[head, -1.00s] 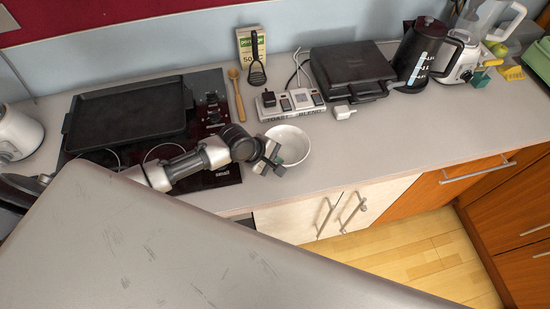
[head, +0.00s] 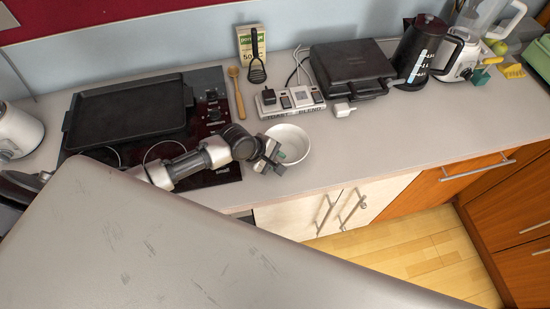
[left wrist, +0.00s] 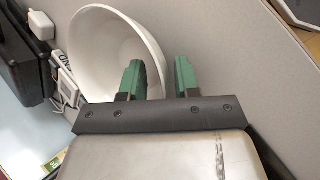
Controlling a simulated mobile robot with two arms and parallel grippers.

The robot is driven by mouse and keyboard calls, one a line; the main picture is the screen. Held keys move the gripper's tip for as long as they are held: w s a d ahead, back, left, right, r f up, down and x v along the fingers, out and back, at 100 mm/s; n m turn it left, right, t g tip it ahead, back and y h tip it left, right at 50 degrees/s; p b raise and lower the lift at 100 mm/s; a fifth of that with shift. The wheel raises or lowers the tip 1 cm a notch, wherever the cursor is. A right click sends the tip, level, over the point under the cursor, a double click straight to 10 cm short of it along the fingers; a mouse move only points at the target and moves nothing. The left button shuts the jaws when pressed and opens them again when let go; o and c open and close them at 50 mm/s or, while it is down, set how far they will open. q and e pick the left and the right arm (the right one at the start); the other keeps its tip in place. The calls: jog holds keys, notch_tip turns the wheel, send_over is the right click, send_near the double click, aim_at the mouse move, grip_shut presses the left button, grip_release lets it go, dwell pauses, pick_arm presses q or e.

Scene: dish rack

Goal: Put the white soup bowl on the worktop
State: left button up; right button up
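The white soup bowl (head: 296,138) stands upright on the grey worktop (head: 390,150), just right of the hob. My left gripper (head: 272,158) is at the bowl's front left side in the head view. In the left wrist view the bowl (left wrist: 105,45) lies beyond the green fingertips (left wrist: 158,78). The fingers are apart, with the bowl's wall between them: one finger is over the inside, the other outside. I cannot tell whether either touches the wall. My right gripper is not in view.
A black griddle (head: 128,115) lies on the hob. A toast-and-blend switch panel (head: 291,100) stands behind the bowl, with a black sandwich maker (head: 350,70) and a kettle (head: 417,52) to the right. The worktop right of the bowl is clear.

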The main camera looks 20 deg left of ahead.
pick_arm(q)
jog(key=shift+o, duration=0.2)
jog(key=shift+a, duration=0.1)
jog(key=shift+s+a+r, duration=0.15)
jog(key=shift+r, duration=0.15)
jog(key=b+v, duration=0.1)
jog(key=v, duration=0.9)
jog(key=shift+b, duration=0.3)
grip_shut()
dwell(1.2)
